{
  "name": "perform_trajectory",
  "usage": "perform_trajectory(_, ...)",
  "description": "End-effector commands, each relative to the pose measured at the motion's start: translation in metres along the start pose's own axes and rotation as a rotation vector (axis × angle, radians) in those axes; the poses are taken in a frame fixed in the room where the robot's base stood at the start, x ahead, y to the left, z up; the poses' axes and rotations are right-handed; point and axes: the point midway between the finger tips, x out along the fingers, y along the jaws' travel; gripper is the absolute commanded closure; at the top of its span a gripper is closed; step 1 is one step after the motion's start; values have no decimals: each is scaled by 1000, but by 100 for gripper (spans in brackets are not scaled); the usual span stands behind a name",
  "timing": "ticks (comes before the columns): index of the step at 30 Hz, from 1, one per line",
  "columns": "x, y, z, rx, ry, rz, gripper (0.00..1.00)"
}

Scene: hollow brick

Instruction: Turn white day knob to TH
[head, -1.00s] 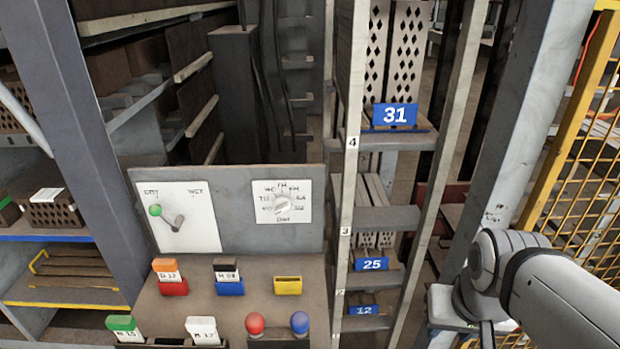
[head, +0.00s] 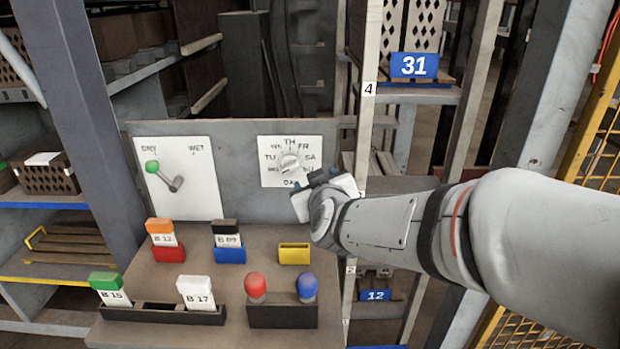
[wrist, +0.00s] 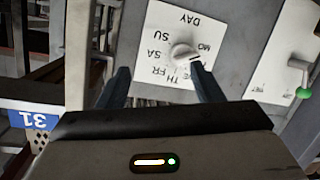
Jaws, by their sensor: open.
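The white day knob (head: 290,162) sits on a white dial plate (head: 267,179) on the grey panel, with TH at the top and DAY at the bottom. In the wrist view the knob (wrist: 183,54) shows between the fingers, with the lettering upside down. A dark mark shows on the knob's right side there, towards MO; the exact setting is hard to tell. My gripper (head: 322,178) is at the dial's lower right in the head view. In the wrist view my gripper (wrist: 160,78) is open and empty, its right finger hiding part of the dial's lettering.
A DRY/WET lever (head: 165,178) with a green tip is left of the dial. A shelf post (head: 366,120) rises close on the right.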

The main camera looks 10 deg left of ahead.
Motion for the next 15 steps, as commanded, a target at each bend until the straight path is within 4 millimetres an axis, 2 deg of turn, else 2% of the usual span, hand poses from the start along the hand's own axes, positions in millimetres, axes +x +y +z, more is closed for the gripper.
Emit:
perform_trajectory(1,12,-22,7,-34,43,30,40)
perform_trajectory(6,23,-51,-1,-124,137,160,40)
perform_trajectory(10,24,-59,-4,-158,162,214,40)
perform_trajectory(15,36,-57,-9,-167,168,234,40)
